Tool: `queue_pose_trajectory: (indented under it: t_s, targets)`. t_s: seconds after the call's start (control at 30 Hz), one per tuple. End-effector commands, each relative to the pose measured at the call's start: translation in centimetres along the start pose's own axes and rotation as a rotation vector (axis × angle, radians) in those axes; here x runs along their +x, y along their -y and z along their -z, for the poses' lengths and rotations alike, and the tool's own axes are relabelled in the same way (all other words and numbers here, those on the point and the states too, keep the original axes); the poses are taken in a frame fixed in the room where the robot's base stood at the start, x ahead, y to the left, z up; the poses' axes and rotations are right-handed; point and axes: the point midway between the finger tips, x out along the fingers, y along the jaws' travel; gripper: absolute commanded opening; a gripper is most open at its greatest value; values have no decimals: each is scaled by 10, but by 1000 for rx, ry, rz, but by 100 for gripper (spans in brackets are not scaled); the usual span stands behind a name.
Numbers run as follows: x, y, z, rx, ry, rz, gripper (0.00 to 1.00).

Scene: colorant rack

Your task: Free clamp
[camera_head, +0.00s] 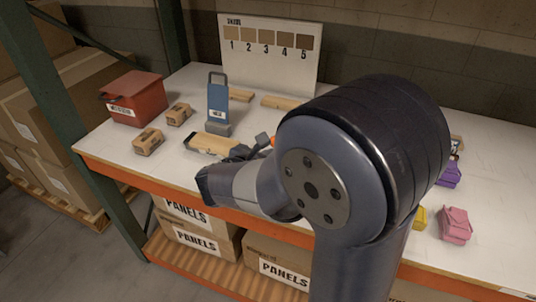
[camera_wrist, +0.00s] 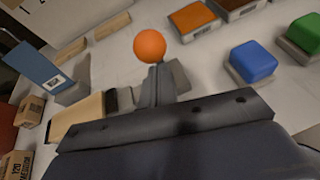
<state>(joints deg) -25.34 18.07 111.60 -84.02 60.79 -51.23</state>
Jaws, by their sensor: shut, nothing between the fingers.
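The clamp shows in the wrist view as an orange ball knob (camera_wrist: 149,46) on a grey upright lever, with a grey block beside it. In the head view, only a bit of its orange end shows beside my arm. A pale wooden board (camera_wrist: 78,114) with a dark end lies left of the clamp; it also shows in the head view (camera_head: 212,143). My gripper (camera_head: 240,152) is shut and empty, close to the board and clamp. My arm hides much of the clamp in the head view. I cannot tell whether my gripper touches it.
A blue upright holder (camera_head: 218,103), small cartons (camera_head: 148,141) and a red box (camera_head: 133,98) stand to the left. A numbered shade board (camera_head: 268,52) stands behind. Colored blocks, including blue (camera_wrist: 252,61) and orange (camera_wrist: 193,17), lie to the right.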

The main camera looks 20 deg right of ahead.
Motion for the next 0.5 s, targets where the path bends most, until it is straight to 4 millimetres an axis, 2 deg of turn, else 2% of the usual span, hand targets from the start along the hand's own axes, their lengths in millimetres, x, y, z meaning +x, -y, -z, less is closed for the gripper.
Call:
queue_pose_trajectory:
  t_s: [0.03,0.1,0.5]
  targets:
    - [-1,0,-11,0,-18,7,0]
    - [0,-1,-16,-6,-52,11,0]
    - [19,-7,-36,-37,-288,44,0]
